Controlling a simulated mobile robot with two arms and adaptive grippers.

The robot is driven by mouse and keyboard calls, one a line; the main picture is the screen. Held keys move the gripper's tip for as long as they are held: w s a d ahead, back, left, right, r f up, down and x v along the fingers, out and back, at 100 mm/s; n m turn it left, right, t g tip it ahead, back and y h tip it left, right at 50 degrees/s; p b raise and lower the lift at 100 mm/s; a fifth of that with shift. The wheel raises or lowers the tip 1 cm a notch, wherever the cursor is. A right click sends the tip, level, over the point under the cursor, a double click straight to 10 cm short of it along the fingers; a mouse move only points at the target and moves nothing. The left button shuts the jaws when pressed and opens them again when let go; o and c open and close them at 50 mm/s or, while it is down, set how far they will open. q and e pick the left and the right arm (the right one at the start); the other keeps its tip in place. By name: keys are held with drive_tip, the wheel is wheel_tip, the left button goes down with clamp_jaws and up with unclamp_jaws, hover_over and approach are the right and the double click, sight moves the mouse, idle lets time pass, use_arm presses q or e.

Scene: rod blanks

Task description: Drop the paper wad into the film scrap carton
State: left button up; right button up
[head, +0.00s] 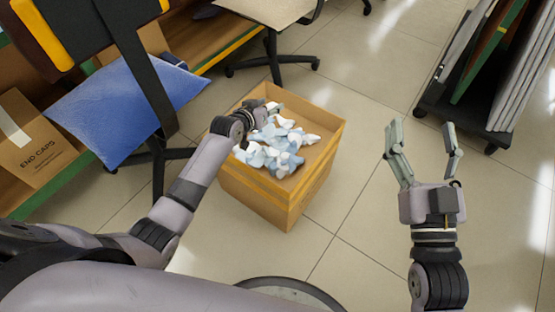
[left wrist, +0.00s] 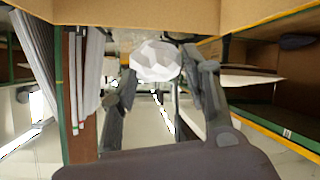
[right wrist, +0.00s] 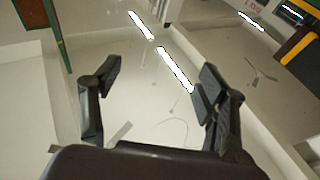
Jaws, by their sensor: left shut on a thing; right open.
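The film scrap carton (head: 290,205) is an open cardboard box on the floor in the middle of the head view. Crumpled white and pale blue scraps (head: 275,158) lie inside it. My left gripper (head: 250,118) is over the carton's left back part. In the left wrist view my left gripper (left wrist: 155,75) is shut on the white, faceted paper wad (left wrist: 155,60). In the head view I cannot clearly tell the wad from the scraps behind it. My right gripper (head: 422,130) is open and empty to the right of the carton; it also shows in the right wrist view (right wrist: 158,78).
A chair with a blue cushion (head: 125,105) stands left of the carton. An END CAPS box (head: 35,140) sits on a low shelf at the far left. A wheeled rack of panels (head: 500,80) stands at the back right. Floor (head: 370,220) right of the carton is clear.

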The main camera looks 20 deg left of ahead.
use_arm(q)
drive_tip(key=shift+f+b, duration=0.6)
drive_tip(key=shift+f, duration=0.15)
use_arm(e)
drive_tip(key=s+r+t+y, duration=0.1)
drive_tip(key=s+r+t, duration=0.2)
drive_tip(key=r, duration=0.3)
drive_tip(key=shift+s+r+t+y, duration=0.15)
drive_tip(key=shift+s+t+y, duration=0.15)
drive_tip(key=shift+t, duration=0.4)
use_arm(q)
drive_tip(key=o, duration=0.8)
drive_tip(key=shift+o, duration=0.2)
drive_tip(key=v, duration=1.2)
